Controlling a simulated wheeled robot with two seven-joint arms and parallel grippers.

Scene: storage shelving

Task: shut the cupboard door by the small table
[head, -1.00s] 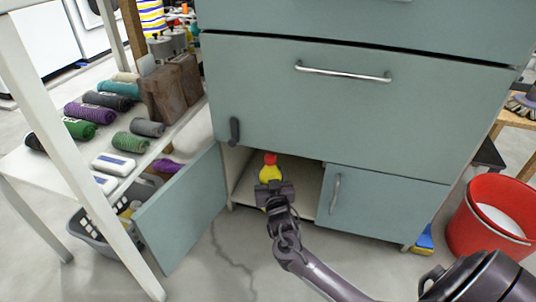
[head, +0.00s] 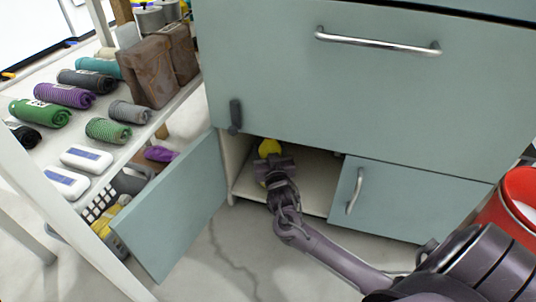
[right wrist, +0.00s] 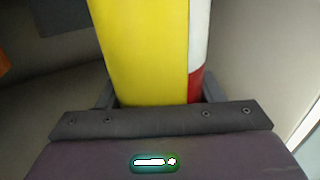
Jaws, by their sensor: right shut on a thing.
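The cupboard door (head: 175,215) is a grey-green panel. It stands wide open at the cabinet's lower left, beside the white small table (head: 150,125). My right gripper (head: 273,167) reaches into the open cupboard (head: 312,180) and is shut on a yellow bottle (head: 269,147). In the right wrist view the bottle (right wrist: 140,50) stands between the fingers, with a white and red label at its right side. In the head view the gripper covers much of the bottle. My left gripper is not in view.
A shut door (head: 395,203) with a metal handle is right of the opening, under a wide drawer (head: 350,90). A grey basket (head: 97,205) is under the table, close behind the open door. A red bucket (head: 515,195) stands at the right. Bare floor lies in front.

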